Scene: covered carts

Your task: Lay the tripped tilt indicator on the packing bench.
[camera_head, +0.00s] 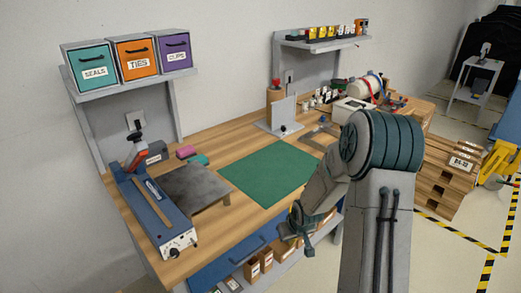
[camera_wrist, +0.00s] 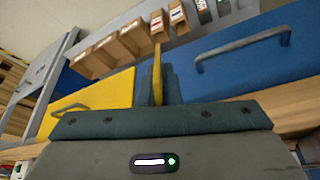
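My gripper (camera_head: 306,246) is in front of the bench's front edge, beside the green mat (camera_head: 268,172). In the wrist view its dark teal fingers (camera_wrist: 158,88) are close together on a thin yellow piece (camera_wrist: 157,62) seen edge-on, which sticks out past the fingertips. It may be a tilt indicator, but its face and any tripped mark are hidden. The packing bench (camera_head: 228,138) has a wooden top. Small yellow, red and dark items (camera_head: 326,32) stand on the back right shelf, too small to identify.
A blue sealer (camera_head: 155,210) and a grey plate (camera_head: 195,185) occupy the bench's left part. A grey upright stand (camera_head: 284,112) is behind the mat. The mat is clear. A blue drawer (camera_wrist: 250,50) and cardboard boxes (camera_wrist: 130,40) are below the top. Pallets (camera_head: 450,175) are at right.

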